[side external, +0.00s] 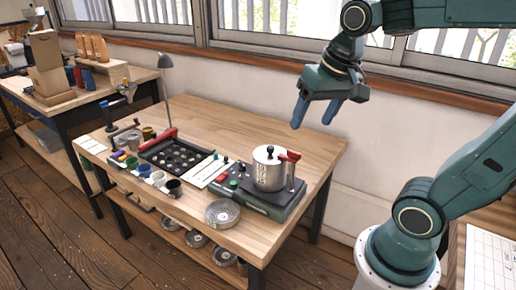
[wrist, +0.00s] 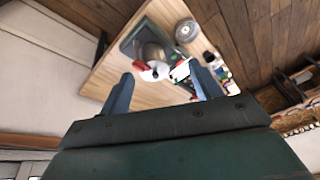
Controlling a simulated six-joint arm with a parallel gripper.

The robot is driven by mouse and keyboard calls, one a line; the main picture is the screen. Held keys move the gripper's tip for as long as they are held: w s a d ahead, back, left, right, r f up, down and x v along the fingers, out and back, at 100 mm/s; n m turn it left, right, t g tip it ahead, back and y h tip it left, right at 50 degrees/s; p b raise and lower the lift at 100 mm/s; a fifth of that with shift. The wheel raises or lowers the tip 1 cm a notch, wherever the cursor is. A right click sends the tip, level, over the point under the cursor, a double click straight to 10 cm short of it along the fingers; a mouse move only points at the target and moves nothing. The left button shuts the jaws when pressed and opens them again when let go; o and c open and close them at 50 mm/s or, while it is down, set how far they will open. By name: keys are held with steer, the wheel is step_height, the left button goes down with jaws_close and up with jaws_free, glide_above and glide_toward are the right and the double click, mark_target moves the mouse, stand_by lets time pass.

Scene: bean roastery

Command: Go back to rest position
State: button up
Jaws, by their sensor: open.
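My gripper (side external: 315,113) is open and empty, raised in the air near the window wall, above and to the right of the workbench. In the wrist view its two blue fingers stand wide apart (wrist: 163,93), with nothing between them at the fingertips. The workbench (side external: 310,145) lies below and beyond it. A steel roaster drum (side external: 268,172) with a lid and red handle sits on a dark base (side external: 240,196) on the bench. In the wrist view the drum (wrist: 152,55) shows small, well beyond the fingers.
The bench holds a dark tray (side external: 176,156) of small round items, a white card (side external: 208,172), several cups, a desk lamp (side external: 166,63) and a round metal dish (side external: 222,212). A second table (side external: 60,106) stands at the left. The windowsill (side external: 280,61) runs behind my gripper. The air around my gripper looks clear.

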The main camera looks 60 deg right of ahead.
steer(key=s+a+f+n+t, duration=0.1)
steer(key=s+a+n, duration=0.3)
steer(key=s+n, duration=0.2)
steer(key=shift+f+t+y, duration=0.25)
steer(key=shift+t+y, duration=0.05)
steer(key=shift+t, duration=0.1)
